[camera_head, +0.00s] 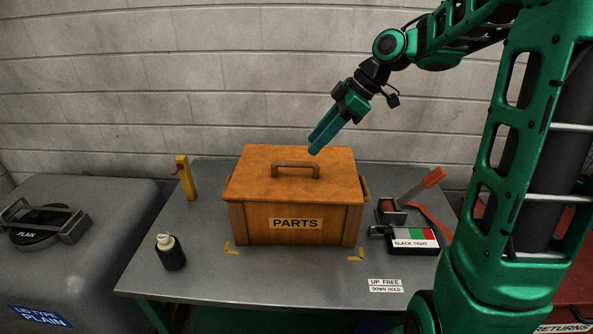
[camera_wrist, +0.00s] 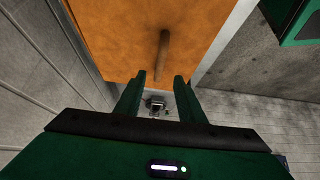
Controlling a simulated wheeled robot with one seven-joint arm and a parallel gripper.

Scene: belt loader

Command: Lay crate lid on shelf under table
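The crate lid (camera_head: 265,167) is an orange-brown wooden board with a raised bar handle (camera_head: 295,167). It sits on top of the wooden crate (camera_head: 265,221), which is labelled PARTS and stands on the grey table (camera_head: 200,276). My gripper (camera_head: 315,150) is above the lid, up and to the right of the handle, pointing down-left. In the wrist view my gripper (camera_wrist: 158,80) has its fingers apart with nothing between them, and the lid (camera_wrist: 115,32) and handle (camera_wrist: 163,52) lie beyond the fingertips.
A black bottle (camera_head: 170,253) and a yellow post (camera_head: 186,177) stand left of the crate. A strap device with an orange lever (camera_head: 420,184) and a box labelled BLACK TIGHT (camera_head: 408,246) lie right. A grey drum (camera_head: 80,260) stands left of the table. The wall is close behind.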

